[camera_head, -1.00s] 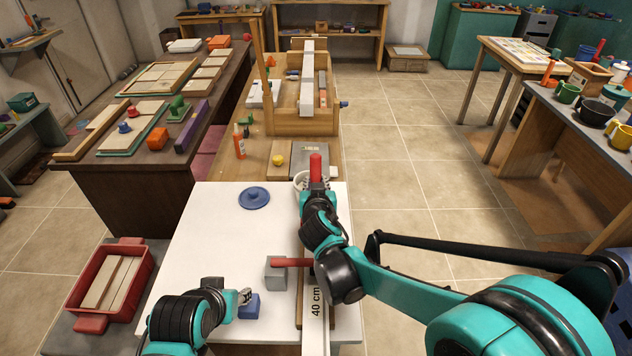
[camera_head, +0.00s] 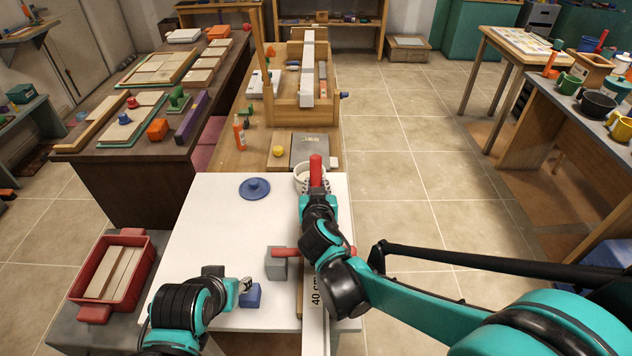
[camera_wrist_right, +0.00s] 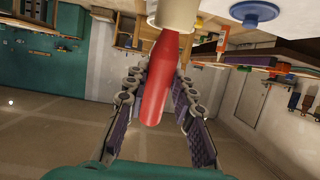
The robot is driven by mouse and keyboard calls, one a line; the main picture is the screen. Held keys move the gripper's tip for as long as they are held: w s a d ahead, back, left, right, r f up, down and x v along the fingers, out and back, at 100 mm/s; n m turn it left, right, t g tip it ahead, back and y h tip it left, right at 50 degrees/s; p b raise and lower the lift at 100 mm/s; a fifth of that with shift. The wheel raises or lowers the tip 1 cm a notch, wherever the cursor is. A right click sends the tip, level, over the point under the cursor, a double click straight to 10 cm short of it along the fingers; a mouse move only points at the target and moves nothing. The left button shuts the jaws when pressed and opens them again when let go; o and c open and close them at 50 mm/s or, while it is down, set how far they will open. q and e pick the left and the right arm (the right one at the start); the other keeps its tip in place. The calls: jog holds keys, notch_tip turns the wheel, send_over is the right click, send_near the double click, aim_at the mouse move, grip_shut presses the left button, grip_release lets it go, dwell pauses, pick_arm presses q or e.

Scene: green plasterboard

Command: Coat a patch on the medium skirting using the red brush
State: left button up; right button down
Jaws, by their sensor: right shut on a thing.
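My right gripper (camera_head: 318,196) is shut on the red brush (camera_head: 316,170), whose handle stands nearly upright at a white pot (camera_head: 301,180) on the white table (camera_head: 210,240). In the right wrist view the red handle (camera_wrist_right: 160,85) lies between the fingers (camera_wrist_right: 158,95), its far end at the pot (camera_wrist_right: 175,14). The bristles are hidden. A white strip marked 40 cm (camera_head: 315,318) runs along the table's right side, partly under my right arm; I cannot tell whether it is the medium skirting. My left gripper (camera_head: 244,286) is low beside a blue block (camera_head: 250,296); its opening is unclear.
A grey block (camera_head: 276,266) with a red bar (camera_head: 285,252) stands left of my right arm. A blue lid (camera_head: 254,188) lies left of the pot. A red crate (camera_head: 150,268) holds pale strips at the left. A longer white strip (camera_head: 307,70) rests on a wooden frame behind.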

jog(key=s, duration=0.4)
jog(key=shift+s+p, duration=0.2)
jog(key=shift+p, duration=0.1)
dwell(0.4)
jog(key=shift+w, duration=0.15)
